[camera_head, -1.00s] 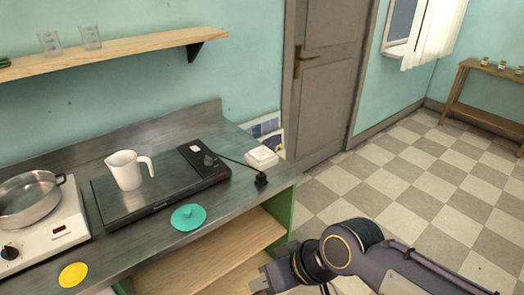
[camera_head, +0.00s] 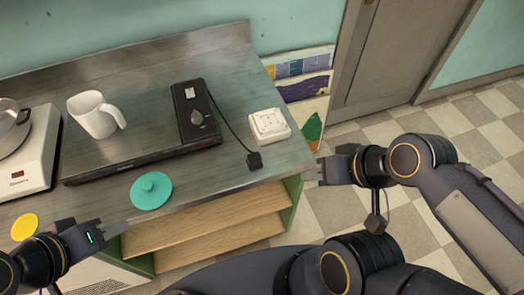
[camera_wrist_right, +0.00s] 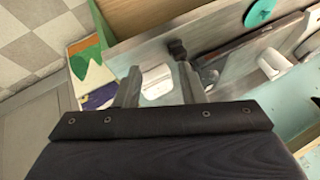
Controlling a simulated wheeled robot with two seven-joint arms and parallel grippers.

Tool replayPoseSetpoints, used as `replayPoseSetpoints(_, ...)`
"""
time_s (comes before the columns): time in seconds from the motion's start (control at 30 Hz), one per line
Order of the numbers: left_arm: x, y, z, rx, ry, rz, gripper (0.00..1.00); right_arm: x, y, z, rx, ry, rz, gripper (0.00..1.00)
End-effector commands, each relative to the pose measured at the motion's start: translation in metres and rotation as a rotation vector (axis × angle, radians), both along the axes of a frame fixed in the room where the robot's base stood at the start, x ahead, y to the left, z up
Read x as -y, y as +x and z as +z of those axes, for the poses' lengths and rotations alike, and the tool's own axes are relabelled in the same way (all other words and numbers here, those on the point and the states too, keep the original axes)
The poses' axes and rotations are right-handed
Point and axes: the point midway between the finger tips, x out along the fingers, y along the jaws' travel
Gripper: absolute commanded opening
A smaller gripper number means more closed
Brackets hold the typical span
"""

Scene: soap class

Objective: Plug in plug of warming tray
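The black plug (camera_head: 254,160) lies on the counter near its right front edge, its cord running back to the black warming tray (camera_head: 194,122). A white socket box (camera_head: 269,125) sits just behind and right of the plug. In the right wrist view the plug (camera_wrist_right: 177,49) and the white socket box (camera_wrist_right: 157,80) show beyond the fingers. My right gripper (camera_head: 314,171) is right of the counter edge, apart from the plug; its fingers (camera_wrist_right: 158,88) are spread and empty. My left gripper (camera_head: 112,233) is in front of the counter at lower left, and its finger opening is unclear.
A white jug (camera_head: 96,115) stands on the warming tray's flat plate. A teal lid (camera_head: 151,190) and a yellow disc (camera_head: 25,227) lie near the counter's front edge. A white cooker with a pan (camera_head: 12,128) is at left. Bare counter (camera_head: 215,165) surrounds the plug.

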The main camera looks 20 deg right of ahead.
Motion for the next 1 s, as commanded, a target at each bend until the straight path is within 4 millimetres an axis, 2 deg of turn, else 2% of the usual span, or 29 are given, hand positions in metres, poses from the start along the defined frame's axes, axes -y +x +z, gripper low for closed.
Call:
replayPoseSetpoints(0.1, 0.000, 0.000, 0.000, 0.000, 0.000, 0.000, 0.36, 0.000, 0.000, 0.000, 0.000, 0.000, 0.000, 0.36)
replayPoseSetpoints(0.3, 0.000, 0.000, 0.002, 0.000, 0.000, 0.000, 0.36, -0.001, 0.009, 0.003, -0.044, -0.008, 0.019, 0.62)
replayPoseSetpoints(0.37, 0.000, 0.000, 0.004, 0.000, 0.000, 0.000, 0.36, -0.002, 0.018, 0.004, -0.083, -0.020, 0.035, 0.62)
replayPoseSetpoints(0.53, 0.000, 0.000, 0.009, 0.000, 0.000, 0.000, 0.36, -0.015, 0.062, 0.002, -0.238, -0.095, 0.094, 0.62)
replayPoseSetpoints(0.73, 0.000, 0.000, 0.015, 0.000, 0.000, 0.000, 0.36, -0.050, 0.116, -0.019, -0.385, -0.234, 0.148, 0.62)
replayPoseSetpoints(0.9, 0.000, 0.000, 0.018, 0.000, 0.000, 0.000, 0.36, -0.079, 0.143, -0.042, -0.446, -0.332, 0.172, 0.62)
replayPoseSetpoints(1.0, 0.000, 0.000, 0.019, 0.000, 0.000, 0.000, 0.36, -0.089, 0.151, -0.050, -0.460, -0.363, 0.176, 0.62)
